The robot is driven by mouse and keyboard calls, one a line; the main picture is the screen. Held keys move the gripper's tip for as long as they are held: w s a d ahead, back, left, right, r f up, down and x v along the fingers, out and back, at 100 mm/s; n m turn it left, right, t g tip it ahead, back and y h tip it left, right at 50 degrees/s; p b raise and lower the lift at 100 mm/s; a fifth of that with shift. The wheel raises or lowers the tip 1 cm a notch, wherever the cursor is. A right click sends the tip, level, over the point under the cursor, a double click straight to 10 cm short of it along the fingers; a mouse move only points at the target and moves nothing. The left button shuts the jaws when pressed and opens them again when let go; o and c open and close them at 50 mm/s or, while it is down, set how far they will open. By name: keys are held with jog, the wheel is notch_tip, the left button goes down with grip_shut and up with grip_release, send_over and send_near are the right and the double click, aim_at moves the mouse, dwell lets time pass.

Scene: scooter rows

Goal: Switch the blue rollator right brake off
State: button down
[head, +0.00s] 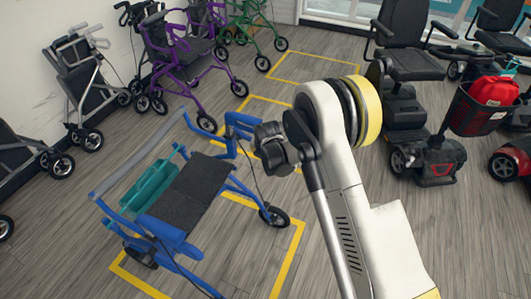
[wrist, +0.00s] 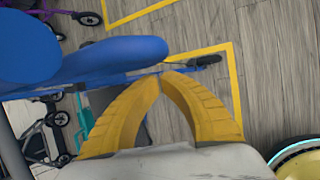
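The blue rollator (head: 185,190) stands on the wood floor left of centre in the head view, with a dark seat and a teal bag (head: 150,185). Its handle on the side nearer my arm (head: 240,120) is beside the dark end of my arm. In the wrist view a large blue handle part (wrist: 110,58) fills the upper left, close to my gripper (wrist: 162,76). The yellow fingertips come together just below it, with nothing clearly held. A thin blue bar with a black end (wrist: 205,60) runs behind the tips. Contact with the brake lever cannot be told.
A yellow floor outline (head: 295,245) surrounds the rollator. A purple rollator (head: 185,60) stands behind it, and a grey one (head: 85,85) is by the wall. Mobility scooters (head: 430,150) stand to the right. Bare floor lies in front.

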jog(key=s+p+v, duration=0.1)
jog(key=p+v, duration=0.3)
jog(key=v, duration=0.5)
jog(key=shift+f, duration=0.15)
jog(key=s+d+r+m, duration=0.6)
jog(key=d+r+m, duration=0.2)
jog(key=r, duration=0.4)
jog(key=s+d+r+m, duration=0.5)
jog(key=d+r+m, duration=0.2)
jog(key=r, duration=0.4)
jog(key=s+d+r+m, duration=0.1)
jog(key=s+d+m, duration=0.2)
jog(key=s+m, duration=0.2)
jog(key=s+d+r+m+t+h, duration=0.1)
jog(key=s+d+m, duration=0.2)
jog(key=s+m, duration=0.2)
jog(key=s+d+r+m, duration=0.1)
jog(key=s+d+m, duration=0.2)
jog(key=s+m, duration=0.3)
jog(key=shift+s+d+r+t+h, duration=0.25)
jog(key=shift+s+d+t+h, duration=0.05)
jog(key=shift+s, duration=1.6)
